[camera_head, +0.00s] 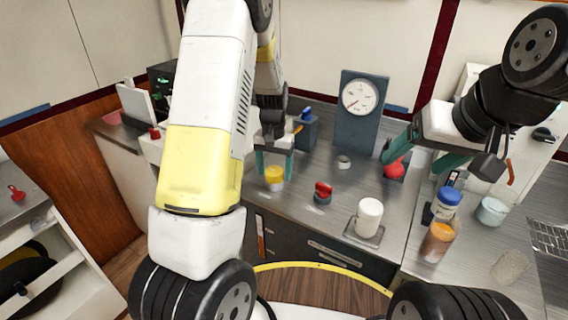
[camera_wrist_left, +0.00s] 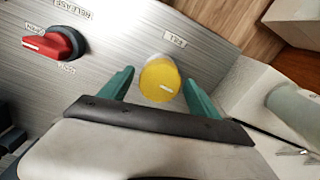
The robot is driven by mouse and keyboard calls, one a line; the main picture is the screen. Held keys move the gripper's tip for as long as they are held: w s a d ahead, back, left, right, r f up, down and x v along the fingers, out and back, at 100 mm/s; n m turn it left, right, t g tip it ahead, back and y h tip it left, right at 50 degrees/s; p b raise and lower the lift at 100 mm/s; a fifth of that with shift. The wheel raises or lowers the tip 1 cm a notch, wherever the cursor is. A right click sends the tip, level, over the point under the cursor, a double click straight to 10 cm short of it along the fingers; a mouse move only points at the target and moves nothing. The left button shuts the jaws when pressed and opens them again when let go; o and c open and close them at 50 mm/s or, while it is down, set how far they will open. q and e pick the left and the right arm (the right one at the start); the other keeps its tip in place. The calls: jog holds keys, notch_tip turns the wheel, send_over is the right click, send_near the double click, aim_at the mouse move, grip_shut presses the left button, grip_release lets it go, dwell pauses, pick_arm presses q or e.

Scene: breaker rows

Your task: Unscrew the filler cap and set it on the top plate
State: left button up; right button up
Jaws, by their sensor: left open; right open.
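The yellow filler cap (camera_head: 274,174) sits on its pale neck at the left part of the grey metal top plate (camera_head: 318,160). In the left wrist view the cap (camera_wrist_left: 160,80) shows from above, beside a small label. My left gripper (camera_head: 275,164) is open, with one teal finger on each side of the cap; whether either touches it I cannot tell. My right gripper (camera_head: 412,165) is open over the right part of the counter, close to a red round knob (camera_head: 393,171).
A red rotary handle (camera_head: 323,189) stands right of the cap; it also shows in the left wrist view (camera_wrist_left: 62,42). A white cylinder (camera_head: 369,216) is nearer the front edge. A gauge (camera_head: 360,97) stands behind. Jars (camera_head: 437,241) crowd the right. Bare plate lies between.

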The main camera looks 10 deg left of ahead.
pick_arm(q)
jog(key=m, duration=1.3)
jog(key=shift+m, duration=0.4)
jog(key=m, duration=0.4)
jog(key=shift+m, duration=0.3)
jog(key=c, duration=1.2)
jog(key=n, duration=0.8)
jog(key=shift+n, duration=0.3)
